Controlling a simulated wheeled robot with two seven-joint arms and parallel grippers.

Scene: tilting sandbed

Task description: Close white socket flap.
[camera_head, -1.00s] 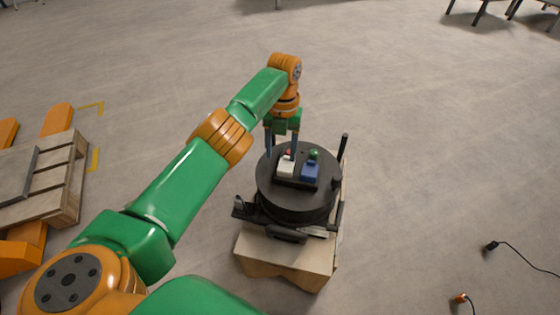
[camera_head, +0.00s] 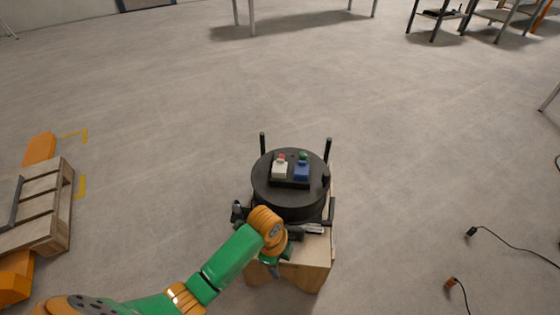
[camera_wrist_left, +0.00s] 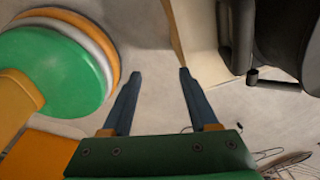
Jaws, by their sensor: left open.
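The white socket (camera_head: 280,170), with a red part on top, sits on a black round table (camera_head: 288,199). A blue socket (camera_head: 301,172) with a green top stands to its right. I cannot tell how the white socket's flap stands at this size. My left gripper (camera_head: 275,270) is below and in front of the round table, apart from the sockets. In the left wrist view its fingers (camera_wrist_left: 160,74) are spread, with nothing between them. Neither socket shows in that view. My right gripper is not in view.
The round table rests on a wooden stand (camera_head: 313,270). Two black posts rise behind it, the right one (camera_head: 327,150) near its rim. A wooden pallet (camera_head: 48,205) lies at the left. Cables (camera_head: 510,246) lie on the floor at the right. Open floor surrounds the stand.

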